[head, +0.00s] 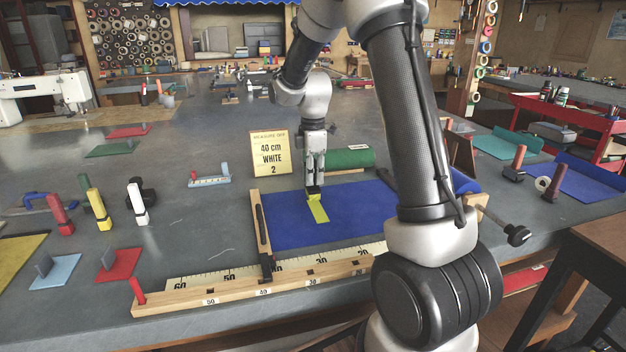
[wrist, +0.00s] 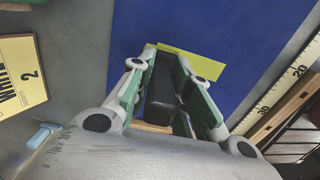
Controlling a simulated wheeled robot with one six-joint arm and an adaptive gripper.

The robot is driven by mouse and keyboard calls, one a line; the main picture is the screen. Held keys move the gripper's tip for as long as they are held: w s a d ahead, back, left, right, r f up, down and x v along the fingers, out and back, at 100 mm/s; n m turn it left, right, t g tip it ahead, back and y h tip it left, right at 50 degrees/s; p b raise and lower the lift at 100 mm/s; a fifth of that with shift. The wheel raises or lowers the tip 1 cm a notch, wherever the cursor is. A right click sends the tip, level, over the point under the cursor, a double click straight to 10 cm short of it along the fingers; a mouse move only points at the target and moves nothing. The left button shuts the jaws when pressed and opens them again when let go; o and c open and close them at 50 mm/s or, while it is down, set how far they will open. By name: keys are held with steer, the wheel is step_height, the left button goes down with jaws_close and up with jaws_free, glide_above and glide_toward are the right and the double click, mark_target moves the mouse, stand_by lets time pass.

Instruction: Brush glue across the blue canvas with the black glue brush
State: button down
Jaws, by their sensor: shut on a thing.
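The blue canvas (head: 365,205) lies flat on the grey table, with its right end still rolled; it also fills the upper middle of the wrist view (wrist: 240,30). My gripper (head: 315,180) is over the left part of the canvas, pointing down. In the wrist view its fingers (wrist: 170,85) are shut on a black block (wrist: 163,92), which looks like the black glue brush. A flat yellow-green strip (head: 319,211) lies on the canvas right at the brush; it also shows in the wrist view (wrist: 195,60). I cannot tell whether the brush touches the canvas.
A wooden measuring rail (head: 230,291) runs along the front. A yellow sign (head: 270,153) reading "40 cm WHITE 2" and a green roll (head: 350,157) stand behind the canvas. Red, yellow and white upright tools (head: 98,209) stand at left.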

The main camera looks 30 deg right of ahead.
steer(key=shift+r, duration=2.7)
